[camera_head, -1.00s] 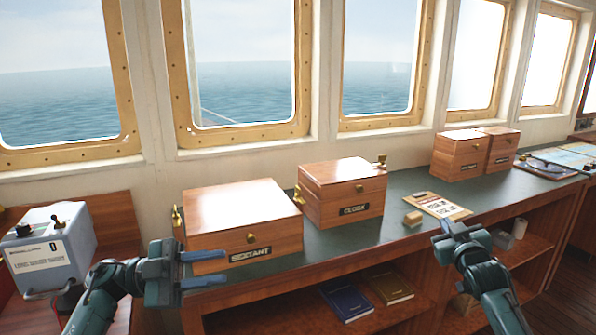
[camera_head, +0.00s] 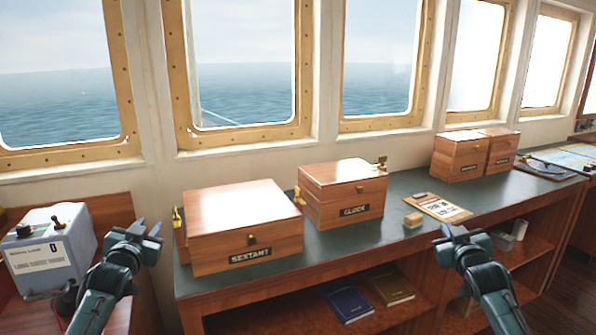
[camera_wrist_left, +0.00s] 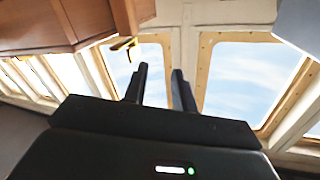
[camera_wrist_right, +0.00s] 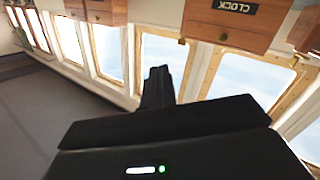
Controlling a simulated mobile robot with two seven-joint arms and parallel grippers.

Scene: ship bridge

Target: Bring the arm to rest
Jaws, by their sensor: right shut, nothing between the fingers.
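My left gripper (camera_head: 147,229) is raised in front of the window wall, just left of the wooden SEXTANT box (camera_head: 240,215). Its fingers point up and away. In the left wrist view the two fingers (camera_wrist_left: 160,88) stand apart with nothing between them. My right gripper (camera_head: 458,232) is in front of the desk edge, near the clipboard (camera_head: 437,206). In the right wrist view its fingers (camera_wrist_right: 158,86) are together and empty. Both grippers are clear of the boxes.
The green desk top (camera_head: 330,240) carries the CLOCK box (camera_head: 342,194), a small tan block (camera_head: 413,219) and two more wooden boxes (camera_head: 460,156) further right. Books (camera_head: 347,302) lie on the shelf below. A grey instrument (camera_head: 50,252) stands at the left.

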